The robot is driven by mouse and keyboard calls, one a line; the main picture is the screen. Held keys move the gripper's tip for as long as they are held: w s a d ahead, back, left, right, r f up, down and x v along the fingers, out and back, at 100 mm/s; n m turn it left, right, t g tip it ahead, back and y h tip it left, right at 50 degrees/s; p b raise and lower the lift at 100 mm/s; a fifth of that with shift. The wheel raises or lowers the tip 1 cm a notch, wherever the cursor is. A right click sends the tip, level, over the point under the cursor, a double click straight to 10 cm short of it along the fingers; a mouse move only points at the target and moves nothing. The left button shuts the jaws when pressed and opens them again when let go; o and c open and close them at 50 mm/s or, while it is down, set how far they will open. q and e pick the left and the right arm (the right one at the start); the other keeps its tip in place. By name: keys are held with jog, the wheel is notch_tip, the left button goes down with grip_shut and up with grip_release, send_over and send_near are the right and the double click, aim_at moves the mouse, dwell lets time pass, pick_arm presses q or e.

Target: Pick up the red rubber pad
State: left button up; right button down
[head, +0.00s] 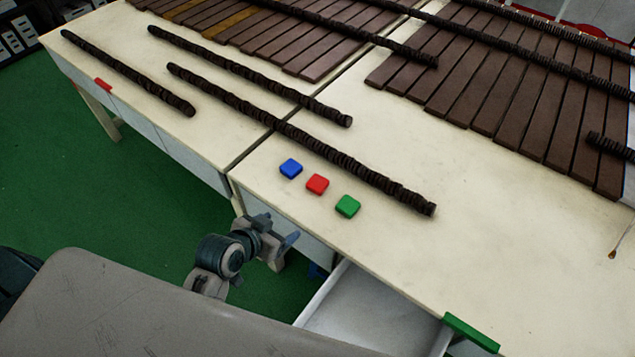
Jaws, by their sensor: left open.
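The red rubber pad (317,184) lies flat on the cream table top near its front edge. It sits between a blue pad (291,168) on its upper left and a green pad (347,206) on its lower right, with small gaps between them. My left gripper (287,240) is open and empty. It is in front of the table edge, below the red pad in the picture and apart from it. My right gripper is not in view.
Long dark ribbed rods (300,139) lie behind the pads. Rows of brown slats (500,95) cover the back of the tables. An open white drawer (352,312) juts out at the front, near a green handle (470,333). The table top right of the pads is clear.

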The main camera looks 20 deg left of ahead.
aim_at(317, 184)
pick_arm(q)
jog(key=w+t, duration=0.1)
jog(key=w, duration=0.1)
jog(key=w+d+r+t, duration=0.1)
jog(key=w, duration=0.1)
jog(key=w+t, duration=0.1)
jog(key=w, duration=0.1)
jog(key=shift+w+d+r+h, duration=0.2)
jog(key=shift+w+r+h, duration=0.1)
jog(key=x, duration=0.2)
jog(key=p+x, duration=0.1)
jog(key=x, duration=0.1)
jog(key=shift+w+r, duration=0.1)
jog(key=shift+w, duration=0.3)
jog(key=shift+w+d+f, duration=0.15)
jog(key=shift+w+f, duration=0.05)
jog(key=shift+w, duration=0.1)
jog(key=shift+w+d+f, duration=0.2)
jog(key=shift+w, duration=0.3)
jog(key=p+x, duration=0.1)
jog(key=x, duration=0.2)
jog(key=shift+w+f+p, duration=0.1)
jog(key=shift+f+p, duration=0.05)
jog(key=shift+p, duration=0.15)
jog(key=shift+w+d+f, duration=0.15)
jog(key=shift+w+f, duration=0.15)
jog(key=shift+w, duration=0.1)
jog(key=c, duration=1.1)
jog(key=shift+o, duration=0.2)
jog(key=shift+r, duration=0.1)
